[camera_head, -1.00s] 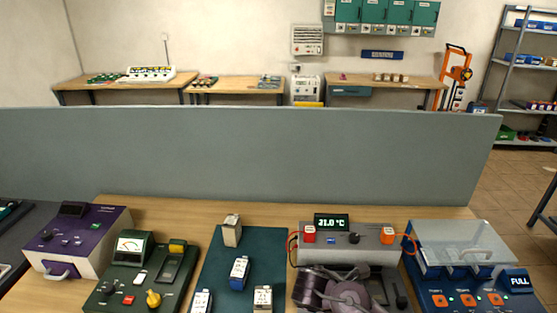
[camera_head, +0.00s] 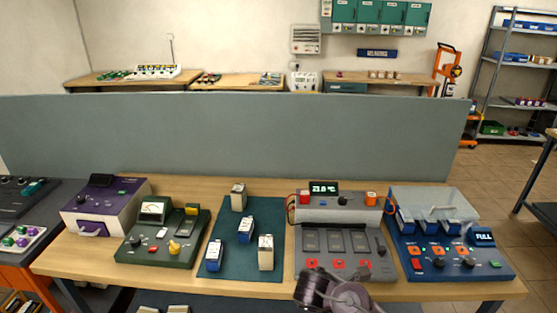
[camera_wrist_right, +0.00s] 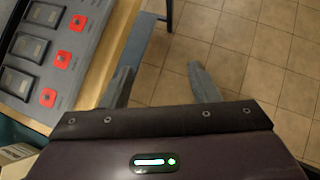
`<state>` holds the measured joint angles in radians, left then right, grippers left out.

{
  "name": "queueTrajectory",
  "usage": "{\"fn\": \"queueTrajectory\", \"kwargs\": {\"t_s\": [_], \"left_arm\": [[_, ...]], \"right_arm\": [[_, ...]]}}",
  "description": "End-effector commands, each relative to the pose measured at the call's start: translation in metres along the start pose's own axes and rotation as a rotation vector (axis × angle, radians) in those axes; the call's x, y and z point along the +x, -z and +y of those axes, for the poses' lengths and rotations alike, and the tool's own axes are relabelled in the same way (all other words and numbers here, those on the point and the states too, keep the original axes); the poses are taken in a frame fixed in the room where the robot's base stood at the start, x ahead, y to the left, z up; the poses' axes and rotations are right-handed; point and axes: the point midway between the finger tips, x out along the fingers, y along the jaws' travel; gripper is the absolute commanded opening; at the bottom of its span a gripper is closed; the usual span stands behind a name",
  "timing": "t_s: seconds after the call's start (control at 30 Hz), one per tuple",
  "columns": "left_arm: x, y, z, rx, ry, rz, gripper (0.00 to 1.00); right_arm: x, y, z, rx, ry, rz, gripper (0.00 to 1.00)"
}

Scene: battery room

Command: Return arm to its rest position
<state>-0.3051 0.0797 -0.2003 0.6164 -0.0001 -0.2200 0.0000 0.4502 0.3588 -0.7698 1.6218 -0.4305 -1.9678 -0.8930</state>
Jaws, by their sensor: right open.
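My right arm (camera_head: 335,292) shows at the bottom of the head view, in front of the grey charger station (camera_head: 318,270). In the right wrist view my right gripper (camera_wrist_right: 163,84) is open, its two fingers wide apart with nothing between them. Below the fingers are the floor and the table's front edge. The grey station (camera_wrist_right: 50,85) with its dark bays and red buttons lies to the left in that view, apart from the fingers. The fingers cannot be made out in the head view. My left gripper is in neither view.
The wooden table (camera_head: 480,288) holds a purple box (camera_head: 105,208), a green meter unit (camera_head: 165,235), a teal mat (camera_head: 275,215) with several battery packs and a blue unit with a clear lid (camera_head: 435,203). A grey partition (camera_head: 240,138) stands behind. Tiled floor is open at right.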

Motion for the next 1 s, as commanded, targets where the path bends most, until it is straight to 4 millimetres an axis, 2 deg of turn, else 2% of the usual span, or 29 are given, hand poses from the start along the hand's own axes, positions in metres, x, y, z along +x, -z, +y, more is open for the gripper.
{"fn": "queueTrajectory", "kwargs": {"t_s": [0.2,0.37,0.47,0.63,0.77,0.8,0.87,0.9,0.97,1.0], "left_arm": [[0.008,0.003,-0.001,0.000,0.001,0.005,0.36],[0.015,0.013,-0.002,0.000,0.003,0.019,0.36],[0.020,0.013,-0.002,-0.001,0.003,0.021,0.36],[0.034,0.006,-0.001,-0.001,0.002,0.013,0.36],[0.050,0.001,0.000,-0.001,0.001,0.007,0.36],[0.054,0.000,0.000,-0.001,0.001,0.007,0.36],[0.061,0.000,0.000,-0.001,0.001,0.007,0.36],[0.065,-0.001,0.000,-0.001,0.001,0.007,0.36],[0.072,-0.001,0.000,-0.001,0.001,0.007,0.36],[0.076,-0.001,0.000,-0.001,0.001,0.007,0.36]], "right_arm": [[0.029,0.030,-0.002,0.065,0.016,0.085,0.55],[0.061,0.065,-0.008,0.144,0.040,0.177,0.55],[0.085,0.091,-0.014,0.214,0.062,0.244,0.55],[0.140,0.154,-0.036,0.385,0.125,0.383,0.55],[0.198,0.222,-0.074,0.599,0.213,0.507,0.55],[0.215,0.244,-0.089,0.674,0.242,0.541,0.55],[0.239,0.274,-0.115,0.788,0.288,0.581,0.55],[0.255,0.294,-0.133,0.866,0.318,0.604,0.55],[0.276,0.321,-0.164,0.981,0.363,0.626,0.55],[0.289,0.339,-0.186,1.057,0.392,0.638,0.55]]}}
